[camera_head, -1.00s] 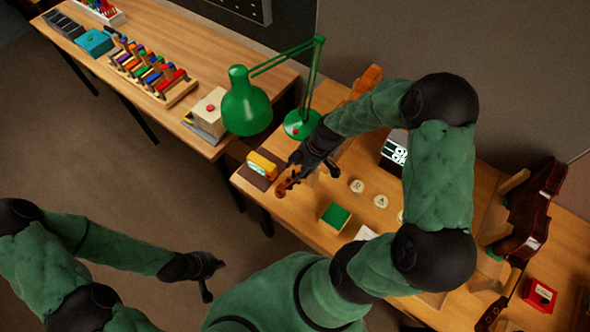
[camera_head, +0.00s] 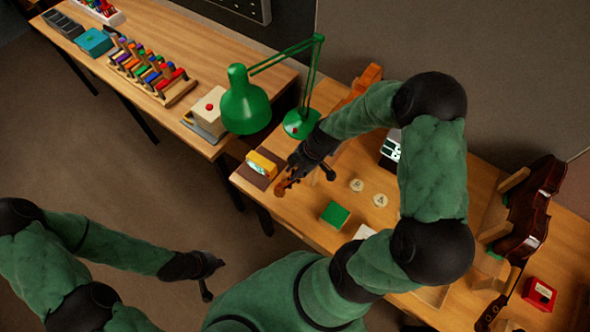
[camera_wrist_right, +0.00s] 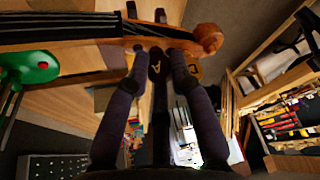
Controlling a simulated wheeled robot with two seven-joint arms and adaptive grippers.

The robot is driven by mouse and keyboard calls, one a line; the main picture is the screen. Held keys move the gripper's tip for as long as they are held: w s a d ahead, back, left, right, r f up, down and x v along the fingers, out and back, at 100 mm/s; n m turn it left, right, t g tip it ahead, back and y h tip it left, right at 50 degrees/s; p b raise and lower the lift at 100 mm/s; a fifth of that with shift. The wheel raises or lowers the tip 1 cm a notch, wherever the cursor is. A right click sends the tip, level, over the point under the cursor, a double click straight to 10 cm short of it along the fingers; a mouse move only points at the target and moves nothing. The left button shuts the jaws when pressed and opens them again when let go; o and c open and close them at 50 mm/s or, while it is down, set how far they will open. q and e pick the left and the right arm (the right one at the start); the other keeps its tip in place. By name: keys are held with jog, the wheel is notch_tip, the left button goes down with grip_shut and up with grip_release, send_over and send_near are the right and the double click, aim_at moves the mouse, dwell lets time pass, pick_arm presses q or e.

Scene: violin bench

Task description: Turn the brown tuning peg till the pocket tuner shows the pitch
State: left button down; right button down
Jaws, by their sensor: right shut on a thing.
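A violin's scroll and neck (camera_head: 289,181) lie at the bench's left end, its orange body (camera_head: 369,77) partly behind my right arm. In the right wrist view the neck crosses the top, ending in the brown scroll (camera_wrist_right: 207,38). My right gripper (camera_head: 306,166), also in the wrist view (camera_wrist_right: 158,58), is shut at the pegbox on a dark tuning peg, with an "A" mark (camera_wrist_right: 156,68) between the fingers. The peg is mostly hidden. The yellow pocket tuner (camera_head: 263,162) stands left of the scroll, its small face lit pale green. My left gripper (camera_head: 209,277) is open and empty over the floor.
A green lamp (camera_head: 245,103) stands behind the scroll. Round lettered discs (camera_head: 380,200) and a green-topped block (camera_head: 335,215) lie on the bench. Another violin (camera_head: 530,218) rests in a stand at right, near a red box (camera_head: 540,293).

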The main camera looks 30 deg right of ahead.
jog(key=shift+f+m+t+b, duration=0.1)
jog(key=shift+m+t+b, duration=0.2)
jog(key=shift+m+b, duration=0.35)
jog(key=shift+m+h, duration=0.3)
jog(key=shift+m, duration=0.35)
jog(key=c, duration=1.1)
grip_release()
jog(key=shift+a, duration=0.1)
jog(key=shift+r, duration=0.2)
jog(key=v, duration=1.1)
jog(key=shift+s+r, duration=0.3)
